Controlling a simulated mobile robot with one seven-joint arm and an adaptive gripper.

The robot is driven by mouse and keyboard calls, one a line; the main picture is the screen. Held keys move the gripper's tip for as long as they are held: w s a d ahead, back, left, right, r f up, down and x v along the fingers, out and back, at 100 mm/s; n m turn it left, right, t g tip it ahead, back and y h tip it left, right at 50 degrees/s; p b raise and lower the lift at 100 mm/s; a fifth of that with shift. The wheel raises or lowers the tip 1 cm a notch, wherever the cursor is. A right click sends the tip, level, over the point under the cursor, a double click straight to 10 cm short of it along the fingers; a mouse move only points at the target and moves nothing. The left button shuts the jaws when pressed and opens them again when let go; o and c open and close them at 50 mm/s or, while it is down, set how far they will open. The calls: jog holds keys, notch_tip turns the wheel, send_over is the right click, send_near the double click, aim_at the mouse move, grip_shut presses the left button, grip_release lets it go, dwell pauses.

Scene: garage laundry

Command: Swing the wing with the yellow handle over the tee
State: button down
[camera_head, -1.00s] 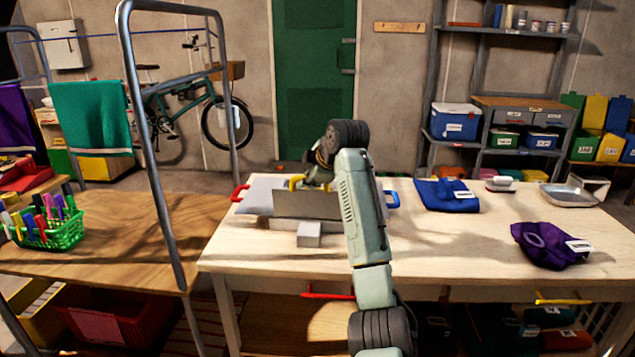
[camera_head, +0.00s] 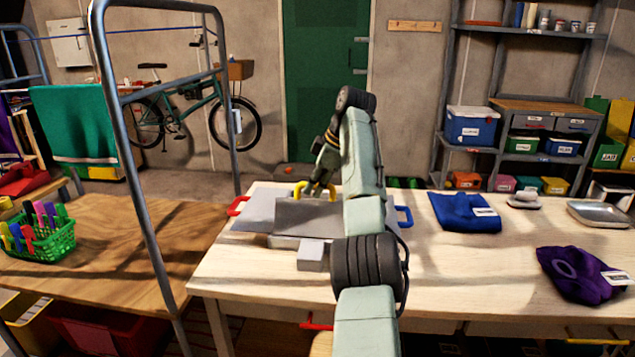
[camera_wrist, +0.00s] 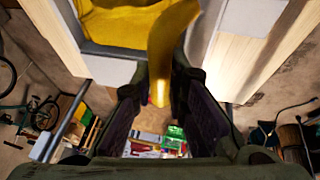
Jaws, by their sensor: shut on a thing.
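A grey folding board lies on the pale table, with a red handle (camera_head: 238,206) at its left and a blue handle (camera_head: 404,216) at its right. The wing with the yellow handle (camera_head: 308,217) stands tilted up in the middle, its grey face towards the head camera. The yellow handle (camera_head: 300,190) is at its top edge. My gripper (camera_head: 322,188) is at that edge, shut on the yellow handle, which shows between the fingers in the wrist view (camera_wrist: 160,75).
A small grey block (camera_head: 311,255) sits at the board's front. Blue cloth (camera_head: 464,212), purple cloth (camera_head: 578,275) and a metal tray (camera_head: 598,214) lie to the right on the table. A metal rail frame (camera_head: 140,160) stands at the left, by a green marker basket (camera_head: 40,235).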

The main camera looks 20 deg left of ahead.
jog(key=shift+s+f, duration=0.15)
jog(key=shift+f, duration=0.35)
jog(key=c, duration=2)
grip_release()
jog(key=o, duration=0.4)
jog(key=shift+o, duration=0.2)
jog(key=shift+r, duration=0.1)
jog(key=shift+r, duration=0.1)
jog(key=shift+d+r, duration=0.25)
jog(key=shift+r, duration=0.25)
jog(key=v, duration=0.6)
jog(key=shift+d+r, duration=0.1)
jog(key=shift+r, duration=0.1)
